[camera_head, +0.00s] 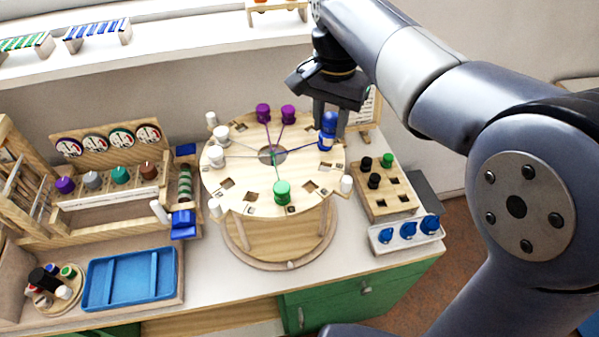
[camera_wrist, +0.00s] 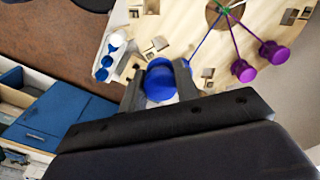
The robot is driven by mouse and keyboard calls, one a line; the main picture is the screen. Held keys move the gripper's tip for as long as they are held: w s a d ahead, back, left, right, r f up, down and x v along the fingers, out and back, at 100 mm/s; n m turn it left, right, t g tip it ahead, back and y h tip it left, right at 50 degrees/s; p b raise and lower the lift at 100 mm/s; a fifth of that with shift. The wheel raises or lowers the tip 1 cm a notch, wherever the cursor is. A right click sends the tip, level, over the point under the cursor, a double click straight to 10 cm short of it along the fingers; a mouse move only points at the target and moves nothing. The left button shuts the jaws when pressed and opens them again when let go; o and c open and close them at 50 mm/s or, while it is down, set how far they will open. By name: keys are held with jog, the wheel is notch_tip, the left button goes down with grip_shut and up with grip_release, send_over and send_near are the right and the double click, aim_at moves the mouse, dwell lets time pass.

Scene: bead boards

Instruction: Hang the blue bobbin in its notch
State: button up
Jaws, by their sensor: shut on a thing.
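The blue bobbin (camera_head: 328,124) is between the fingers of my gripper (camera_head: 330,118), at the right rim of the round wooden board (camera_head: 235,187). In the wrist view the bobbin (camera_wrist: 160,80) shows between the two fingertips (camera_wrist: 160,82), and a blue thread runs from it to the hole at the board's centre (camera_head: 272,155). My gripper is shut on it. Square notches (camera_head: 310,187) line the rim. Whether the bobbin is in a notch or just above the board, I cannot tell.
Two purple bobbins (camera_head: 263,112), a green bobbin (camera_head: 282,192) and white bobbins (camera_head: 217,156) sit around the board. A peg block (camera_head: 372,203) and a tray of blue pieces (camera_head: 377,249) stand at right. A blue tray (camera_head: 128,252) lies at left.

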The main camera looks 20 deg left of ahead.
notch_tip(320, 180, down, 10)
jog(key=shift+r+p, duration=0.15)
jog(key=shift+p, duration=0.25)
jog(key=o, duration=1.1)
notch_tip(320, 180, up, 12)
jog(key=shift+r, duration=0.1)
dwell(0.5)
